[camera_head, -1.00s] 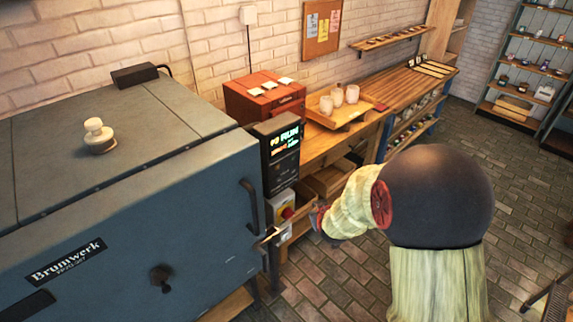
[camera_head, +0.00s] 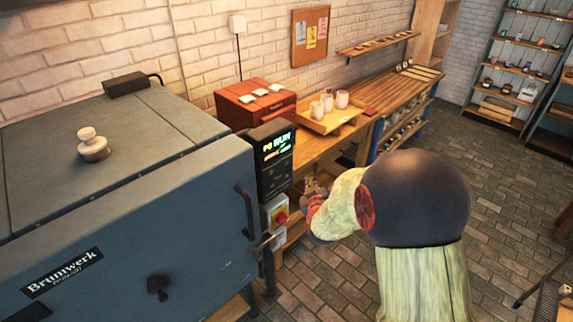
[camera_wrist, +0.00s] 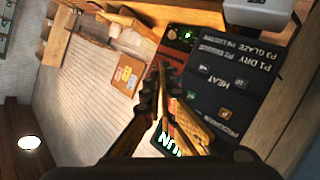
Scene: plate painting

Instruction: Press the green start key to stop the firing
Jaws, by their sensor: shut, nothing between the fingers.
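The kiln controller (camera_head: 273,160) is a dark box on the kiln's right front edge. Its lit display (camera_head: 277,146) seems to read RUN. In the wrist view the panel (camera_wrist: 225,85) appears rotated, with program labels, HEAT and PROGRAM markings. I see no clear contact. In the head view my arm partly hides the gripper, which is low and right of the controller.
The blue-grey kiln (camera_head: 130,210) fills the left, with a door handle (camera_head: 246,211) near the controller. A wooden bench (camera_head: 318,148) bears a tray of white cups.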

